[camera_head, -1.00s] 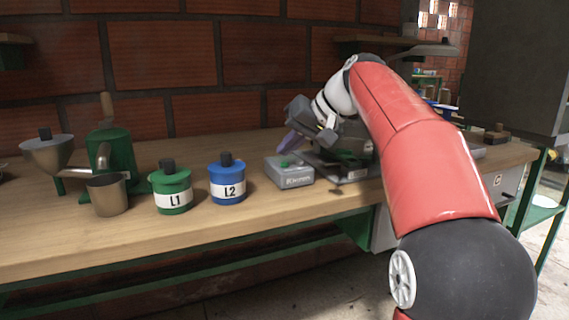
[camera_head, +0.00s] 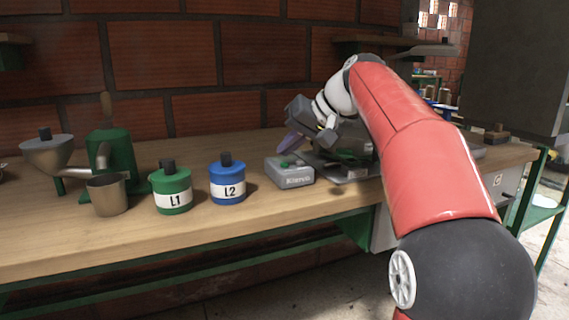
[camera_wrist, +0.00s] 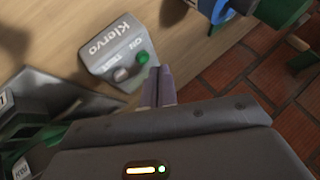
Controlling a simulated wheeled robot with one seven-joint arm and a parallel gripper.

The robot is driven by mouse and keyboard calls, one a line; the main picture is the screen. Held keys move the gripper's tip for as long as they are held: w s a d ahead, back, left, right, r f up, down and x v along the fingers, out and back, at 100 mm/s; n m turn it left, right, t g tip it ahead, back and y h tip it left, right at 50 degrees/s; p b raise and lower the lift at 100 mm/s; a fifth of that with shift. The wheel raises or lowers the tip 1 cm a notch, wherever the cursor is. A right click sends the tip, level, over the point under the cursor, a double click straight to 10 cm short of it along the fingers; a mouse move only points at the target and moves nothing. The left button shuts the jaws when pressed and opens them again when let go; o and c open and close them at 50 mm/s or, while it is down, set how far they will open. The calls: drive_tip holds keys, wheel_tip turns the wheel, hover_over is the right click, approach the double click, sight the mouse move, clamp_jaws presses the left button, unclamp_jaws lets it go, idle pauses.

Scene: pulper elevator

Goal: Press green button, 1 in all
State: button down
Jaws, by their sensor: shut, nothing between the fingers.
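In the wrist view the green button (camera_wrist: 142,57) sits on the box (camera_wrist: 103,45) beside a grey button (camera_wrist: 120,74). My gripper (camera_head: 282,150) has its purple fingers shut and empty, pointing down just above the button area. In the wrist view the fingertips (camera_wrist: 160,68) appear just right of and below the green button; I cannot tell the exact height gap.
A blue L2 canister (camera_head: 227,180) and a green L1 canister (camera_head: 170,189) stand left of the box. A metal cup (camera_head: 107,194) and a green pulper (camera_head: 110,155) are farther left. Dark equipment (camera_head: 345,160) sits right of the box, under my arm. The bench edge is in front.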

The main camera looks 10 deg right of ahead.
sight(289, 168)
drive_tip(key=shift+f, duration=0.15)
drive_tip(key=shift+f+b, duration=0.25)
drive_tip(key=shift+b, duration=0.05)
drive_tip(key=shift+f, duration=0.45)
idle(0.8)
drive_tip(key=shift+r, duration=0.15)
drive_tip(key=shift+r+p, duration=0.65)
drive_tip(key=shift+r, duration=0.1)
wheel_tip(289, 168, up, 5)
drive_tip(key=p, duration=0.5)
idle(0.3)
